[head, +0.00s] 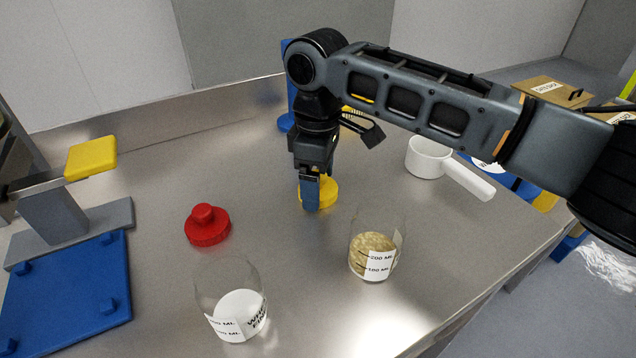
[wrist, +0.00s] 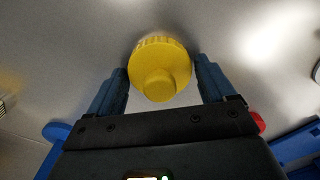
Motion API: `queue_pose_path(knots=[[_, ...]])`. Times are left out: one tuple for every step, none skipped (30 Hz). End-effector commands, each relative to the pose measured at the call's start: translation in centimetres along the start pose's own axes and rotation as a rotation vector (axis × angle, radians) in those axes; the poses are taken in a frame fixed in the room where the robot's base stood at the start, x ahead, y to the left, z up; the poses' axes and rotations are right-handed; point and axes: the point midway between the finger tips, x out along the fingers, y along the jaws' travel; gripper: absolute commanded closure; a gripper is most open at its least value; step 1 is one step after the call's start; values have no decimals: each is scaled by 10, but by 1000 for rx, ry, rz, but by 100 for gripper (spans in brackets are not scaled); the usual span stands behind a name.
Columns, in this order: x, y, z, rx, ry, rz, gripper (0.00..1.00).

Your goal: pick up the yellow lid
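The yellow lid (head: 326,191) lies on the metal counter in the middle of the head view, partly hidden behind my gripper. In the wrist view the yellow lid (wrist: 160,68) is a round ribbed disc with a raised knob. My gripper (head: 311,200) points down at the lid. In the wrist view my gripper (wrist: 162,75) has its two blue fingers apart, one on each side of the lid. Narrow gaps show between the fingers and the lid, so it does not look gripped.
A red lid (head: 207,226) lies to the left. A white scoop (head: 432,158) lies to the right. A blue tray (head: 68,296) sits at the left.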

Motion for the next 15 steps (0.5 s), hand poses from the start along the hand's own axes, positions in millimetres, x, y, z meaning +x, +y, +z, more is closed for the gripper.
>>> queue_pose_path(knots=[[0, 0, 0, 0, 0, 0, 22], [0, 0, 0, 0, 0, 0, 25], [0, 0, 0, 0, 0, 0, 29], [0, 0, 0, 0, 0, 0, 32], [0, 0, 0, 0, 0, 0, 34], [0, 0, 0, 0, 0, 0, 38], [0, 0, 0, 0, 0, 0, 41], [0, 0, 0, 0, 0, 0, 44], [0, 0, 0, 0, 0, 0, 48], [0, 0, 0, 0, 0, 0, 51], [0, 0, 0, 0, 0, 0, 52], [0, 0, 0, 0, 0, 0, 52], [0, 0, 0, 0, 0, 0, 52], [0, 0, 0, 0, 0, 0, 52], [0, 0, 0, 0, 0, 0, 52]])
